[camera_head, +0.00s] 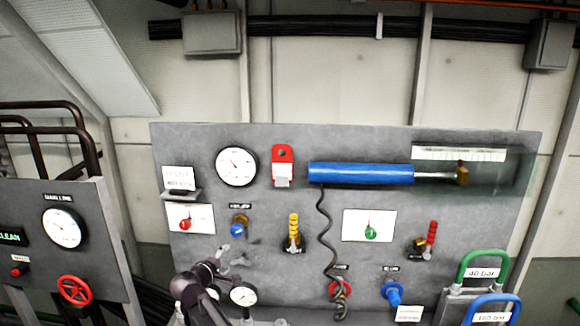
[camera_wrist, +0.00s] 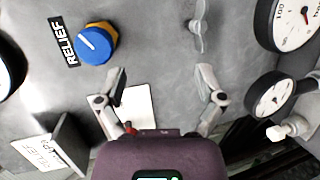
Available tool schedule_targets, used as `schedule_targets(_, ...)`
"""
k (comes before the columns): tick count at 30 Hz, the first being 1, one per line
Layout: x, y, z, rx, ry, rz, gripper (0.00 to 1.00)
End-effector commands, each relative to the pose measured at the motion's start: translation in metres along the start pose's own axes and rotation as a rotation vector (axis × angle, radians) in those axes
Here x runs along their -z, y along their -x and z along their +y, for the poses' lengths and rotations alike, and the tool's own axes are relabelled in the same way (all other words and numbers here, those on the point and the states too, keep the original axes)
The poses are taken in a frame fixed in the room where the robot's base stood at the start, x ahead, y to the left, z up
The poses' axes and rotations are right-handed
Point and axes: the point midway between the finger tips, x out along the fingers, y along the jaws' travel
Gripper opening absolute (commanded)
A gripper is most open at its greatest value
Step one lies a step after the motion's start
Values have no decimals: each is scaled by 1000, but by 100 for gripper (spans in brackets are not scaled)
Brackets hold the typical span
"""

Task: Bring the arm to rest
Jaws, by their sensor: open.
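My arm (camera_head: 195,285) reaches up in front of the lower left of the grey hydraulic panel (camera_head: 270,255). My gripper (camera_head: 230,259) is at its end, close to the panel face. In the wrist view my gripper (camera_wrist: 162,72) is open, its two fingers spread wide with nothing between the tips. The blue relief knob (camera_wrist: 97,42) is up and left of the left fingertip. A grey winged handle (camera_wrist: 199,28) is above the right fingertip. A white card (camera_wrist: 137,103) with a red knob, partly hidden by my gripper, lies behind the fingers.
Small gauges (camera_wrist: 271,95) stand right of my gripper. A sign on a small ledge (camera_head: 180,182) juts out at upper left. A blue cylinder (camera_head: 360,173), with a coiled black hose (camera_head: 325,230), crosses the panel. A second panel with a red handwheel (camera_head: 75,290) stands left.

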Motion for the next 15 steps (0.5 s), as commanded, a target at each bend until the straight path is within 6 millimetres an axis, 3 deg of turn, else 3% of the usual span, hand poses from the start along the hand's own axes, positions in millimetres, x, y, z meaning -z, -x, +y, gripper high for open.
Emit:
schedule_targets(1, -28, -11, -9, 43, -37, -39, 87)
schedule_targets(6, -99, -38, -35, 188, -162, -161, 87)
schedule_targets(15, -213, -56, -86, 437, -386, -366, 87)
